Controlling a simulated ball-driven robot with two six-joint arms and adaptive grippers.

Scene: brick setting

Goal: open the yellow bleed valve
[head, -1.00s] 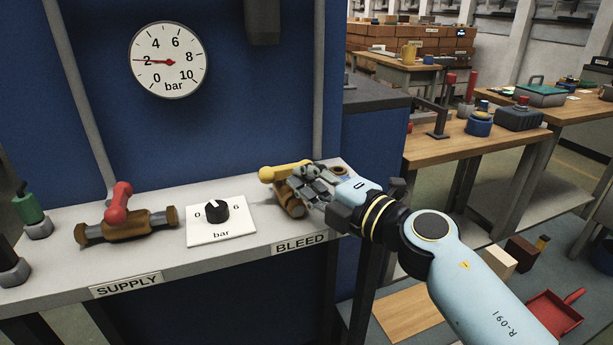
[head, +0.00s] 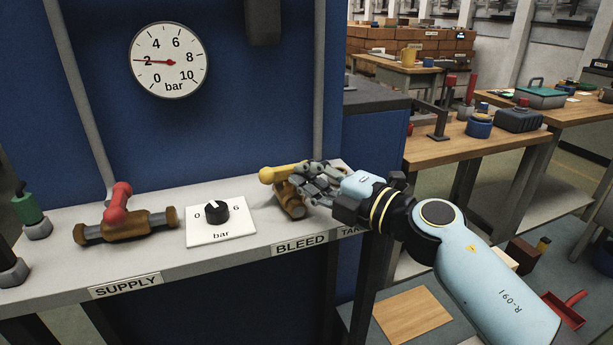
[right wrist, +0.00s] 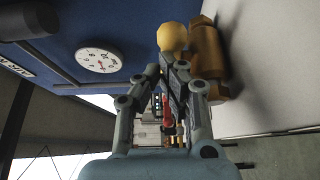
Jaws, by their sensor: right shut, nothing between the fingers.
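The yellow bleed valve handle (head: 282,172) sits on a brass valve body (head: 290,200) above the BLEED label (head: 300,245) in the head view. The handle's rounded end (right wrist: 172,37) and the brass body (right wrist: 207,60) also show in the right wrist view. My right gripper (head: 303,180) is shut and empty, with its fingers close beside the handle on its right. They partly hide the valve, and I cannot tell whether they touch it. The gauge (head: 168,60) needle points near 2 bar. My left gripper is not in view.
On the same shelf (head: 150,258) stand a red-handled supply valve (head: 120,215), a black regulator knob (head: 216,211) on a white plate and a green-topped fitting (head: 29,208). The blue panel (head: 245,120) rises behind. Wooden tables with objects stand at the right.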

